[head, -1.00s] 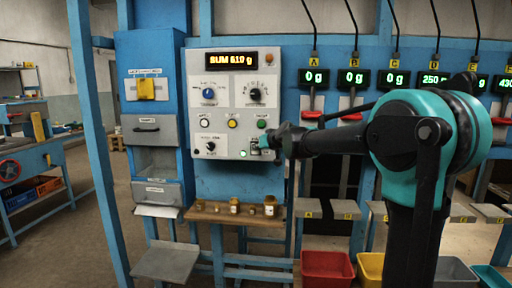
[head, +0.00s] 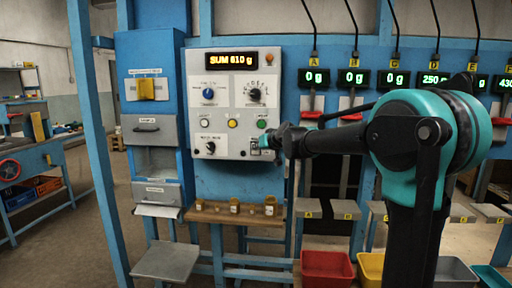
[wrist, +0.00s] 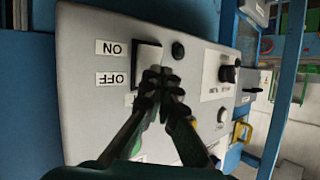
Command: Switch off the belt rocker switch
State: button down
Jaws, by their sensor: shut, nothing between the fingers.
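The belt rocker switch (wrist: 147,58) is a pale rocker on the grey control panel (wrist: 85,120) in the wrist view. Its ON label (wrist: 111,48) and OFF label (wrist: 111,78) lie to its left, upside down in this picture. My gripper (wrist: 161,78) is shut and empty, its dark fingertips overlapping the rocker's end on the OFF label's side. I cannot tell whether they touch it. The fingers hide part of the switch and the panel below. In the head view my gripper (head: 266,142) is at the panel's lower right corner, where the switch (head: 254,147) is small and partly covered.
A narrow wooden shelf (head: 222,218) with several small jars is below. Hanging levers and digital readouts stand at the right.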

jog(key=shift+s, duration=0.5)
jog(key=shift+s, duration=0.1)
jog(key=shift+s+a+f, duration=0.1)
jog(key=shift+s+f, duration=0.1)
jog(key=shift+s, duration=1)
jog(key=shift+s+f, duration=0.15)
jog(key=shift+s, duration=1)
